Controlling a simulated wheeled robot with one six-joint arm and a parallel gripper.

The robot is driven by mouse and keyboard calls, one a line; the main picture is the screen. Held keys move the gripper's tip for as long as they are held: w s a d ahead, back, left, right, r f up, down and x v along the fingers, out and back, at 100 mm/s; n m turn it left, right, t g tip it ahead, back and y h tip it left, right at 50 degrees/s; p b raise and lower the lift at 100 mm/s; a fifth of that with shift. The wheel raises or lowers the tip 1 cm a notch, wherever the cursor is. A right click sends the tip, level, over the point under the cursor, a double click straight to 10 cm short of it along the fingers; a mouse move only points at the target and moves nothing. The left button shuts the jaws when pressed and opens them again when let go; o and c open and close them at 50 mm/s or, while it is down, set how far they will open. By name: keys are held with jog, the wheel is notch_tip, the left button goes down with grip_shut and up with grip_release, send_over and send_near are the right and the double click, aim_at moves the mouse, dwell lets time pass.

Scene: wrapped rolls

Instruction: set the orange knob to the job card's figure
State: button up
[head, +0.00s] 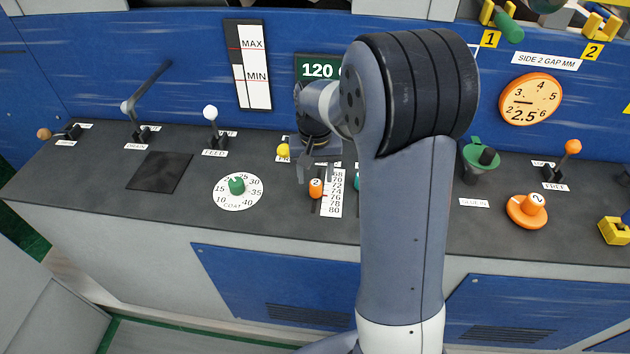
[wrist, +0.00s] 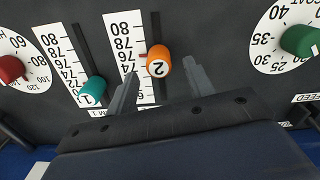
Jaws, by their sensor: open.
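An orange slider knob marked 2 (wrist: 158,62) stands in a slot beside a white number strip (wrist: 125,45). My gripper (wrist: 160,68) is open, one finger on each side of this knob; contact cannot be told. The knob also shows below my gripper in the head view (head: 316,188). A second orange knob (head: 528,210), round and also marked 2, sits at right, below an orange dial (head: 530,99) reading 2.5 under "SIDE 2 GAP MM". I cannot make out a job card.
A teal knob marked 1 (wrist: 92,88) stands close beside the orange slider. A green knob (head: 237,185) on a COAT dial and a red knob (wrist: 11,69) are nearby. A green display (head: 318,68) reading 120 is partly hidden by my arm. Levers stand along the back.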

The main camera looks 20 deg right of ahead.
aim_at(316, 182)
jog(key=shift+f, duration=1.65)
grip_shut()
